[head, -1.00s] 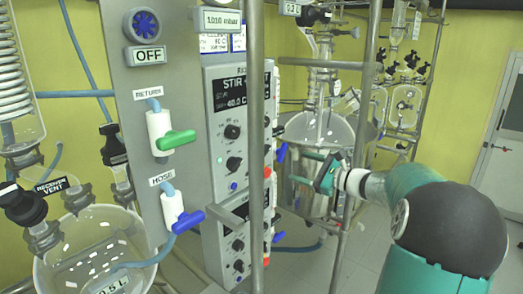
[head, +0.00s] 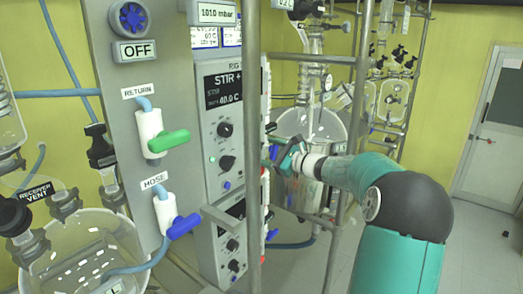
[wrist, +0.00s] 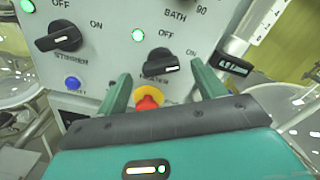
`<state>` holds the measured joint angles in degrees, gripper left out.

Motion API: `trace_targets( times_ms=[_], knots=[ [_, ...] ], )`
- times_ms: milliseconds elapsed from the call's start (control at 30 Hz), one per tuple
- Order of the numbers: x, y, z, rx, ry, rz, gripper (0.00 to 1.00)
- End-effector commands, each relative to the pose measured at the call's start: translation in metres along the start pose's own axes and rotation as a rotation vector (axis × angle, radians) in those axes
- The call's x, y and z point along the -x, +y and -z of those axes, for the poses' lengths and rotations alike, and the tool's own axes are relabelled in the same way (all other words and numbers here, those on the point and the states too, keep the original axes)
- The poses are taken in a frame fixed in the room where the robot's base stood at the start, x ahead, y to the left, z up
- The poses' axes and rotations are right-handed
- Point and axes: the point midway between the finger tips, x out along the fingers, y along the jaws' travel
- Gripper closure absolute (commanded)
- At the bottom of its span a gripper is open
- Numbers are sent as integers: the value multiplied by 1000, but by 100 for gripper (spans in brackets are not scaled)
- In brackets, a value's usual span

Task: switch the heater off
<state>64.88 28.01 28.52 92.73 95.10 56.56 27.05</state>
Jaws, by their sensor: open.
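In the wrist view the heater knob (wrist: 160,64) is a black bar knob on the grey control panel, under OFF and ON labels. A red button (wrist: 148,103) shows between the fingers, below the knob. In the head view my gripper (head: 284,156) is at the panel's right side, partly behind a metal post.
The stirrer knob (wrist: 58,37) and a blue button (wrist: 72,83) are left of the heater knob. A black-ended fitting (wrist: 230,66) is close to the right finger. In the head view a vertical post (head: 254,150) stands before the panel, with a glass vessel (head: 310,130) behind my gripper.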

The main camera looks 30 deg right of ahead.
Motion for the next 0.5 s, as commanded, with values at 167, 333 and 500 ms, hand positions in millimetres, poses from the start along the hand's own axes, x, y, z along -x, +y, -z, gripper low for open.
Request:
trace_targets(
  times_ms=[167, 333, 500],
  knots=[
    [-23, -1, 0, 0, -1, 1, 31],
    [-31, 0, 0, 0, 0, 1, 31],
    [-30, 0, 0, 0, 1, 1, 31]
  ],
)
